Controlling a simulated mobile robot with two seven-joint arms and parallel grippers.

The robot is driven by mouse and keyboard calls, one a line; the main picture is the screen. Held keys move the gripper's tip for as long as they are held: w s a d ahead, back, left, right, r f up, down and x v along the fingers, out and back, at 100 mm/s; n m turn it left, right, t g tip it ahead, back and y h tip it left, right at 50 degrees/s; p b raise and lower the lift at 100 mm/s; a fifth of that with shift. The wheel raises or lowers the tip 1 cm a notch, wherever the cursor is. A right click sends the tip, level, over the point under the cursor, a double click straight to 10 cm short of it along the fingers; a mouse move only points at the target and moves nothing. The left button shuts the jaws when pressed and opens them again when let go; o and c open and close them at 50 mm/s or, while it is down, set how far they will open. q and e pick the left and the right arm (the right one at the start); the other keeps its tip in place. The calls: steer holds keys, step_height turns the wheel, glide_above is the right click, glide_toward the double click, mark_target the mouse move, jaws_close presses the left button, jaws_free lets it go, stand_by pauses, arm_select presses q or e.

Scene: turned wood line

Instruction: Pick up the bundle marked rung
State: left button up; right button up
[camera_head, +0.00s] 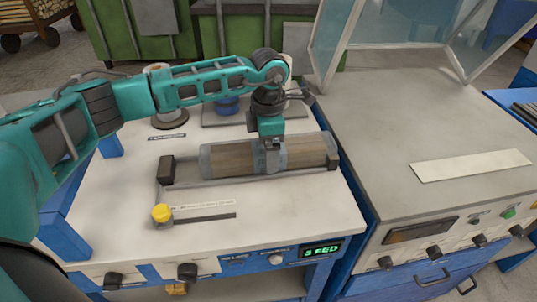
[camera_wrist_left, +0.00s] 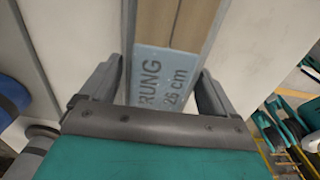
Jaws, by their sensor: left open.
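The bundle marked rung (camera_head: 232,160) lies lengthwise in a low holder on the white bench top in the head view. It is brown wood with a grey-blue band at its left end and another near its middle. In the left wrist view its pale blue label (camera_wrist_left: 165,72) reads "RUNG 26 cm". My left gripper (camera_head: 270,150) points down over the middle of the bundle. It is open, with one finger on each side of the label; I cannot tell whether the fingers touch it. My right gripper is not in view.
A dark end block (camera_head: 167,170) stands at the bundle's left end. A yellow knob (camera_head: 161,213) stands in front, above a panel with a green display (camera_head: 321,249). A grey machine top (camera_head: 430,130) with a pale strip (camera_head: 470,165) and glass guard (camera_head: 395,42) is at right.

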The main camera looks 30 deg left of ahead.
arm_select(q)
steer(key=shift+c, duration=0.3)
steer(key=shift+r, duration=0.1)
steer(key=c, duration=1.3)
